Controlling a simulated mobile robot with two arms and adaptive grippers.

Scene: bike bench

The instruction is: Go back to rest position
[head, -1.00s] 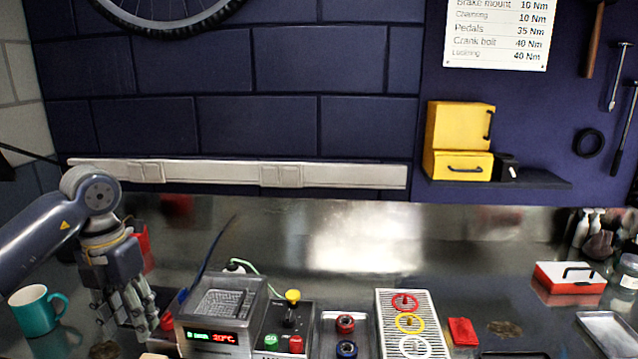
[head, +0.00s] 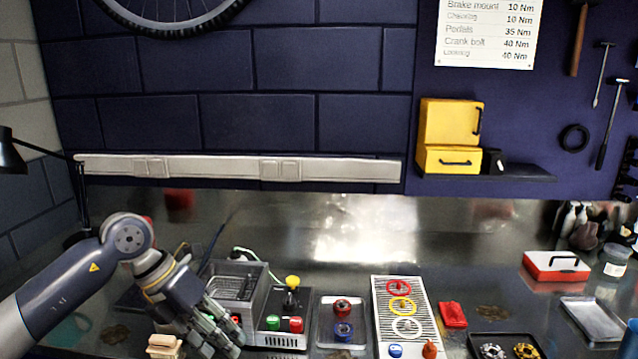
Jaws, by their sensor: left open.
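My left gripper (head: 220,338) comes in from the left and hangs low over the bench front, its fingers apart and empty. It is in front of the ultrasonic-style metal box (head: 247,277) and hides part of its front. A light wooden block (head: 164,346) lies just left of the fingers; I cannot tell if they touch the bench. My right gripper is not in the head view.
A control box with a yellow-topped lever (head: 292,282) stands right of the gripper. Further right are a tray with red and blue rings (head: 326,338), a slotted rack with rings (head: 381,320), a red cloth (head: 452,314), a red-white box (head: 555,266) and a tray (head: 593,321).

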